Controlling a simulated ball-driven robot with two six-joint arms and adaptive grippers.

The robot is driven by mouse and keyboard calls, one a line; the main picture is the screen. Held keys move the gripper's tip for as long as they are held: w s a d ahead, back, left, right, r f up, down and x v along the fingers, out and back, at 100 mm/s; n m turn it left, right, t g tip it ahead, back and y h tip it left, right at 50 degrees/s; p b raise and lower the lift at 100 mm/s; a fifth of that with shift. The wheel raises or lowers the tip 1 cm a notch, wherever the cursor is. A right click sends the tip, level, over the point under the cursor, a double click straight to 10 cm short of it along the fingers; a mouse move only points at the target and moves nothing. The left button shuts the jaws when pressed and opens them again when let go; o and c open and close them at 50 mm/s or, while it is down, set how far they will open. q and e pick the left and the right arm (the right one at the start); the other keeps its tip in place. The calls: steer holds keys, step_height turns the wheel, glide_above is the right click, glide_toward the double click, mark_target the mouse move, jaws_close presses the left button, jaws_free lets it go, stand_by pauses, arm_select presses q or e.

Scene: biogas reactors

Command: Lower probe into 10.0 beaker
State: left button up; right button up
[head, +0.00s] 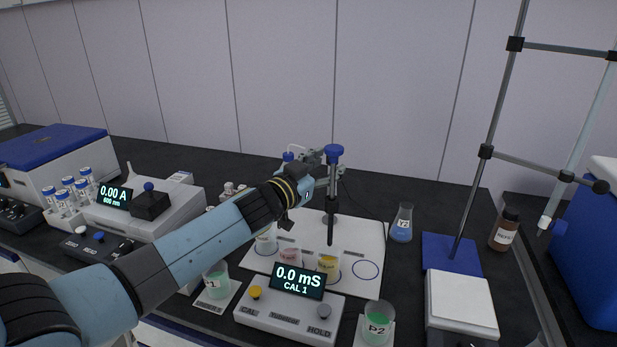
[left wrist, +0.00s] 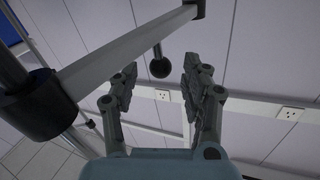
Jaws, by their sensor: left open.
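The probe (head: 331,205) is a dark upright rod with a blue cap. In the head view its lower tip shows just above the yellow beaker (head: 328,265); it looks clear of the liquid. A pink beaker (head: 290,257) and a pale beaker (head: 266,243) stand to the left on the white mat (head: 345,235). I cannot read which one is marked 10.0. My left gripper (head: 318,165) is beside the top of the probe. My right gripper is not in view.
The meter (head: 290,312) reads 0.0 mS, CAL 1, in front of the mat. A blue flask (head: 402,225), the P2 beaker (head: 377,325) and a stand with a blue base (head: 450,255) are to the right.

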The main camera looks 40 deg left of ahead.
arm_select(q)
steer(key=s, duration=0.9)
steer(key=shift+a, duration=0.25)
